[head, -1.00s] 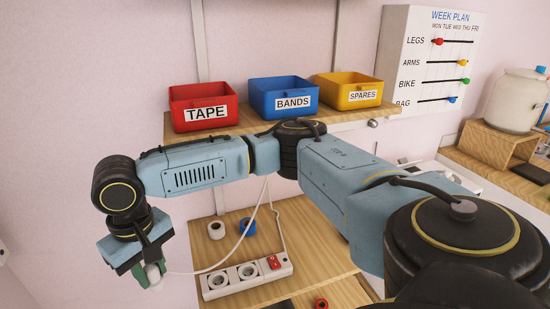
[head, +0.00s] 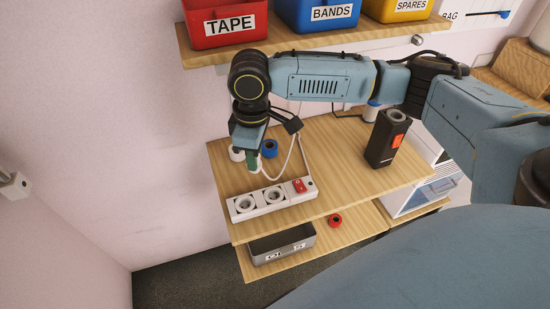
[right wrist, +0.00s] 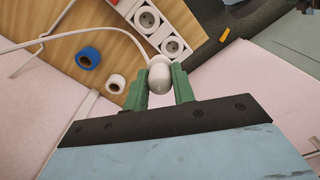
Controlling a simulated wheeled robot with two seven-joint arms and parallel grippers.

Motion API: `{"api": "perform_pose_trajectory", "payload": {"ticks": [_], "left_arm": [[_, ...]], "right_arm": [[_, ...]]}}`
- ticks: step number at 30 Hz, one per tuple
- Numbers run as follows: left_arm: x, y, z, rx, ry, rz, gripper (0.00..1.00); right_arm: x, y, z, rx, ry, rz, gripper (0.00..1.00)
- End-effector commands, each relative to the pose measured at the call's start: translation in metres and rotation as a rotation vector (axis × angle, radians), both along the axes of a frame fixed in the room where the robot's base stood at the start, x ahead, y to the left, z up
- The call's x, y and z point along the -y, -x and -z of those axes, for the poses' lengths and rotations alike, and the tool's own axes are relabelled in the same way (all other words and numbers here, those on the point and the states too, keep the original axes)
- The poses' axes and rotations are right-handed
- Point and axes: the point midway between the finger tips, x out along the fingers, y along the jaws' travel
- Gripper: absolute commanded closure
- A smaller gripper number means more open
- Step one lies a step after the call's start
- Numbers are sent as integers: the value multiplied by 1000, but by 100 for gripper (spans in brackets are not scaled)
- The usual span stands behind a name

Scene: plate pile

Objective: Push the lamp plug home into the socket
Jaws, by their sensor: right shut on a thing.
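My right gripper (head: 254,162) points down above the left end of the white socket strip (head: 235,207) on the wooden shelf. In the right wrist view its green fingers (right wrist: 160,88) are shut on the white lamp plug (right wrist: 160,73), with a white cord running off left. The strip (right wrist: 127,8) shows there just beyond the plug, with two round sockets (right wrist: 172,46) empty. The plug is apart from the strip, and its pins are hidden. A red switch (head: 299,185) is at the strip's right end. My left gripper is not in view.
A blue roll (head: 269,149) and a white roll (head: 237,154) lie behind the strip. A black box with an orange switch (head: 385,140) stands right. A grey bin (head: 283,245) and red roll (head: 335,220) are on the lower shelf. The red TAPE bin (head: 225,22) is above.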

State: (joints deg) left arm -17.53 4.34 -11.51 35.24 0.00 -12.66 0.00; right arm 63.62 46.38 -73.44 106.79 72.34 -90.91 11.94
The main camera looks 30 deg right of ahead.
Motion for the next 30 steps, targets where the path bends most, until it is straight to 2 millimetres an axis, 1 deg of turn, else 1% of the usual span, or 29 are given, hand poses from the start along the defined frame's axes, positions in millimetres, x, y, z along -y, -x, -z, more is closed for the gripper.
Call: {"api": "perform_pose_trajectory", "payload": {"ticks": [1, 12, 18, 21, 24, 30], "left_arm": [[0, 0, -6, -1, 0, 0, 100], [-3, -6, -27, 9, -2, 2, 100], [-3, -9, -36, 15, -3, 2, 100], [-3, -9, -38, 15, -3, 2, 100], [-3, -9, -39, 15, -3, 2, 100], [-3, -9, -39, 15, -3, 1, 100]], "right_arm": [[3, 1, 2, -2, 0, -90, 97], [21, 8, 28, 12, 7, -836, 97], [32, 13, 40, 12, 16, -1170, 97], [36, 15, 44, 10, 21, -1279, 97], [38, 16, 46, 9, 22, -1345, 97], [39, 16, 48, 8, 24, -1381, 97]]}}
